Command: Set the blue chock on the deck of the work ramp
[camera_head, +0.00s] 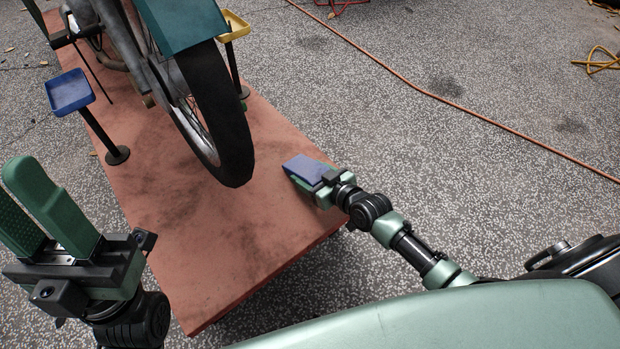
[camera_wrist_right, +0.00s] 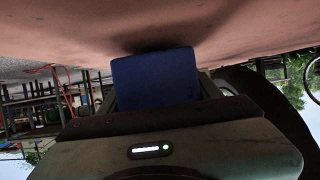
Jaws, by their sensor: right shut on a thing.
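The blue chock (camera_head: 304,168) is a small wedge-like block at the right edge of the red-brown work ramp deck (camera_head: 220,265). My right gripper (camera_head: 313,178) is shut on it, reaching in from the right. In the right wrist view the chock (camera_wrist_right: 155,80) sits between the fingers, with the deck (camera_wrist_right: 200,25) across the top of the upside-down picture. A dark shadow lies where chock and deck meet; I cannot tell whether they touch. My left gripper (camera_head: 20,190) is open and empty at the lower left, in front of the ramp's left side.
A motorcycle wheel (camera_head: 222,130) stands on the deck left of the chock. A blue tray on a post (camera_head: 70,92) and a yellow tray (camera_head: 234,25) flank it. The near deck is bare. An orange hose (camera_head: 430,96) crosses the ground at right.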

